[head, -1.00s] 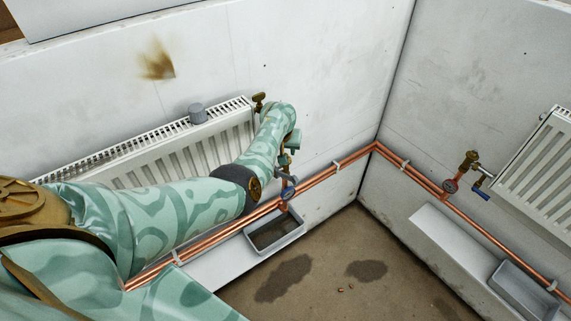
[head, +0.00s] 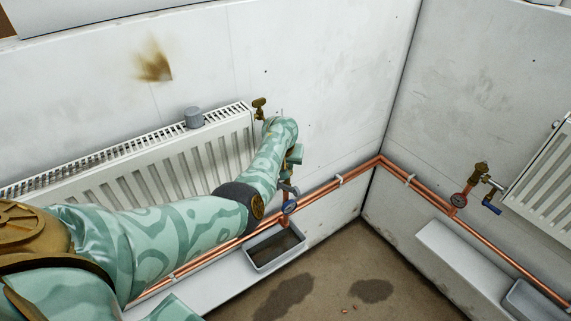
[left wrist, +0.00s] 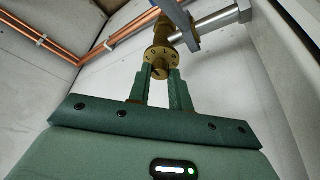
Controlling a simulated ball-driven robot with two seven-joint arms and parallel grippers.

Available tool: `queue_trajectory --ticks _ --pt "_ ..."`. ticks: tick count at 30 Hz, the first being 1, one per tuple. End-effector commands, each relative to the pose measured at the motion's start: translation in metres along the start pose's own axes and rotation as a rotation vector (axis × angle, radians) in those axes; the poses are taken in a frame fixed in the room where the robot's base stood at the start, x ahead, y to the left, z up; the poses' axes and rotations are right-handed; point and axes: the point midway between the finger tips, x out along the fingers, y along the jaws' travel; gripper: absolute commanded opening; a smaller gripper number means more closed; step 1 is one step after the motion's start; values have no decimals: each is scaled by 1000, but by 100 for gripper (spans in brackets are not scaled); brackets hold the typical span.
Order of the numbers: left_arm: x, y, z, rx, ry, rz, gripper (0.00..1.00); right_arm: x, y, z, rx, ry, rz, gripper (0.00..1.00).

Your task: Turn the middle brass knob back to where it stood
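In the left wrist view, a round brass knob (left wrist: 160,58) with dark marks on its face sits just at the fingertips of my left gripper (left wrist: 160,74). The two green fingers are apart, one on either side of the knob's lower part. I cannot tell whether they press on it. In the head view, my left gripper (head: 294,156) is mostly hidden behind my forearm, beside the right end of the left radiator (head: 130,178), and the knob there is hidden. Another brass knob (head: 259,104) shows at that radiator's upper right corner. My right gripper is not in view.
Copper pipes (head: 330,187) run along both walls. Another brass valve (head: 480,170) with a blue lever (head: 491,207) stands by the right radiator (head: 548,185). The floor has dark wet patches (head: 372,291).

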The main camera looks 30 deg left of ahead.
Motion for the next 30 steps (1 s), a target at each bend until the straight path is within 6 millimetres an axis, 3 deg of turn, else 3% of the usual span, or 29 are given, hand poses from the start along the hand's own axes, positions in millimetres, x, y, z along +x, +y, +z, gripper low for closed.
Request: queue_trajectory --ticks 11,20,30 --pt "0 1 0 -90 0 -38 0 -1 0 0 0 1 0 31" --pt "2 4 0 -315 -1 -131 0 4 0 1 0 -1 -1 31" --pt "6 6 0 -612 -2 -257 0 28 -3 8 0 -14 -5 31"
